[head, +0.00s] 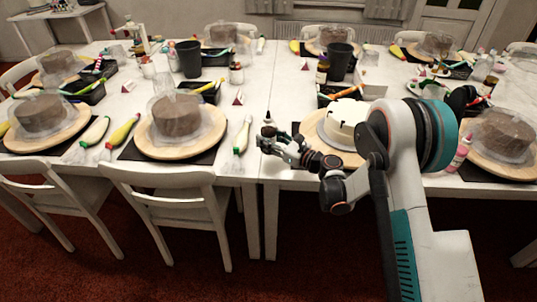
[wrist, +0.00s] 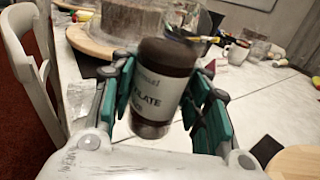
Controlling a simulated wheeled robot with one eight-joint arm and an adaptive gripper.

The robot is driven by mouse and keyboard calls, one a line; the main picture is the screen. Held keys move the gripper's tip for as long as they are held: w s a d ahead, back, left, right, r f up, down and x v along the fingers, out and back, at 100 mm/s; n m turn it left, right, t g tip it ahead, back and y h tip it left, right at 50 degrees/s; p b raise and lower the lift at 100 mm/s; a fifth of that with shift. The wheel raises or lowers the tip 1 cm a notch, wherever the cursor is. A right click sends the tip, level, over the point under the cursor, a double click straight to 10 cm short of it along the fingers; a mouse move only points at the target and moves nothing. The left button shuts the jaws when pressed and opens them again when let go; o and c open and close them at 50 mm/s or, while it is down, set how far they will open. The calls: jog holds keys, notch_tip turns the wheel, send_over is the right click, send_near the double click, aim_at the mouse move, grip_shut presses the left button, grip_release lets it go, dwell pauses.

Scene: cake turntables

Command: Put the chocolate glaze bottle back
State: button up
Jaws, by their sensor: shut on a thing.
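My gripper (head: 277,143) is over the front part of the white table, left of a white cake (head: 345,118). In the wrist view its green-padded fingers (wrist: 165,88) are closed on both sides of the chocolate glaze bottle (wrist: 160,85). The bottle is dark brown with a pale label on which "LATE" can be read. It looks slightly tilted in the wrist view. In the head view the bottle (head: 268,129) is small and partly hidden by the fingers. I cannot tell whether its base touches the table.
A covered brown cake on a wooden turntable (head: 147,141) stands to the left. A green-and-white piping bag (head: 242,136) lies close left of my gripper. A black cup (head: 340,61) and a dark bottle (head: 322,70) stand farther back. White chairs (head: 165,183) line the front edge.

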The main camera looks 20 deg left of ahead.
jog(key=shift+f+b, duration=0.9)
jog(key=shift+f, duration=1.75)
jog(key=shift+r, duration=0.1)
jog(key=o, duration=0.7)
